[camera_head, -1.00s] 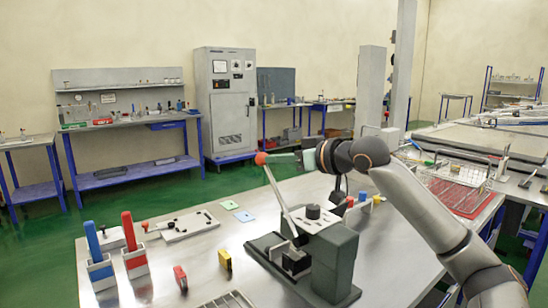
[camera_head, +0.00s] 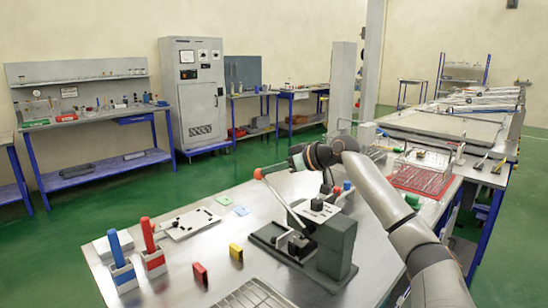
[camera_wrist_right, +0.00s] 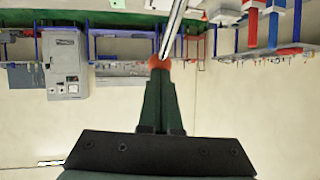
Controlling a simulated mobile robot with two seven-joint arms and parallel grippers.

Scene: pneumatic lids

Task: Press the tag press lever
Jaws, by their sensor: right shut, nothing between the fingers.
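The tag press (camera_head: 337,250) is a dark grey block with a black base at the front of the steel bench. Its light metal lever (camera_head: 283,203) leans up and left and ends in an orange-red knob (camera_head: 258,174). My right gripper (camera_head: 266,171) is shut and empty, with its tips at the knob. In the right wrist view the shut dark green fingers (camera_wrist_right: 160,100) end right at the knob (camera_wrist_right: 159,62); contact looks likely, but the exact touching point is hidden. The lever (camera_wrist_right: 172,28) runs up from there. My left gripper is out of view.
Blue and red handled tools in holders (camera_head: 121,272) stand at the bench's left. A red block (camera_head: 200,273) and a yellow block (camera_head: 236,252) lie left of the press. A white plate fixture (camera_head: 188,223) and coloured cards (camera_head: 224,200) lie behind. A wire rack (camera_head: 425,160) is at right.

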